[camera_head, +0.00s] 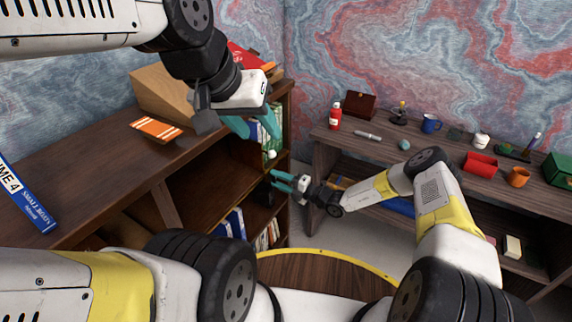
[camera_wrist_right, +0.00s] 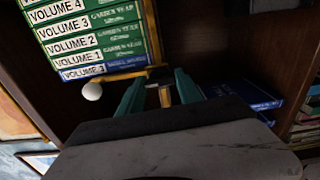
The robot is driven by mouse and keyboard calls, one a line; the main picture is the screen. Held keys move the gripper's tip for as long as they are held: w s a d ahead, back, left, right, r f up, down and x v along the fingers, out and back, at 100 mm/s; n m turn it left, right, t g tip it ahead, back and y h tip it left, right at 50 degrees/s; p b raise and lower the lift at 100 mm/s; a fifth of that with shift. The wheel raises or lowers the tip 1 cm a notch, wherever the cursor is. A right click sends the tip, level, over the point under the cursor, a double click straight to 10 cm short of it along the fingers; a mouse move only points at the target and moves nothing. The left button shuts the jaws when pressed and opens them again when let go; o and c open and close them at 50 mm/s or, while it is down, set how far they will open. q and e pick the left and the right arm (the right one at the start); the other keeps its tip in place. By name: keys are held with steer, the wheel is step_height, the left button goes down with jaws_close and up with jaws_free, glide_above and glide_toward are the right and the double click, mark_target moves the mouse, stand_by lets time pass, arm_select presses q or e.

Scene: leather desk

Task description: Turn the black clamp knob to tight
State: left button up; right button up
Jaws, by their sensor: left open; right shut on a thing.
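A row of green books labelled as volumes (camera_wrist_right: 92,32) with a blue one at its end stands in a shelf bay, framed by a yellow clamp bar (camera_wrist_right: 112,77). A small dark piece, seemingly the black clamp knob (camera_wrist_right: 158,72), shows between the teal fingertips of my right gripper (camera_wrist_right: 160,80). The gripper is shut on it; the fingers partly hide it, so its turn cannot be read. In the head view my right gripper (camera_head: 277,180) reaches left into the shelf. My left gripper (camera_head: 258,132) is open and empty above, in front of the green books (camera_head: 269,128).
A white ball-shaped end (camera_wrist_right: 92,91) sits beside the clamp bar. A wooden box (camera_head: 160,92) and an orange striped book (camera_head: 155,129) lie on the shelf top. A side table (camera_head: 345,138) with small items stands right.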

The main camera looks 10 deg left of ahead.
steer(key=o, duration=1.4)
steer(key=shift+d, duration=0.15)
steer(key=v, duration=0.7)
steer(key=shift+s+d, duration=0.15)
steer(key=shift+d, duration=0.1)
